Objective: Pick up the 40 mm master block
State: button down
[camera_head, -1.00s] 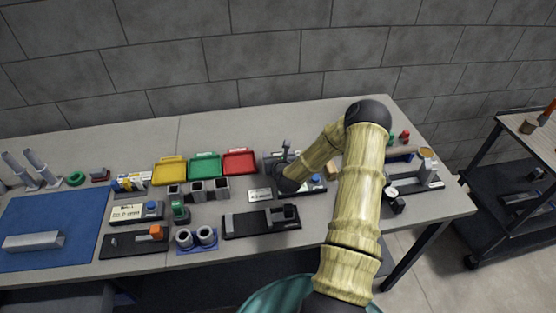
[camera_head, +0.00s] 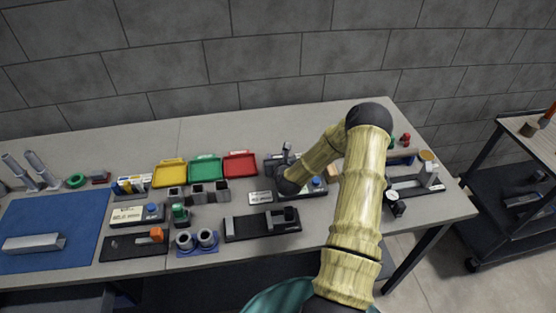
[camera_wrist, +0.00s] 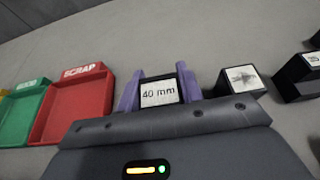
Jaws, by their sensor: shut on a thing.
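The 40 mm master block (camera_wrist: 159,93) is a dark block with a white face reading "40 mm". In the wrist view it sits between the two purple fingers of my gripper (camera_wrist: 158,84), which is shut on it. In the head view my gripper (camera_head: 284,160) is over the back middle of the bench, beside the red tray. The block cannot be made out there, and I cannot tell whether it is clear of the surface below.
The red SCRAP tray (camera_wrist: 76,103) and green tray (camera_wrist: 22,117) lie left of the block. A dark block with a patterned white top (camera_wrist: 242,79) stands close on its right, and another dark labelled block (camera_wrist: 300,76) is farther right. A blue mat (camera_head: 45,225) covers the bench's left end.

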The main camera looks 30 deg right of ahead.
notch_tip(320, 180, up, 10)
jog(key=shift+b, duration=0.75)
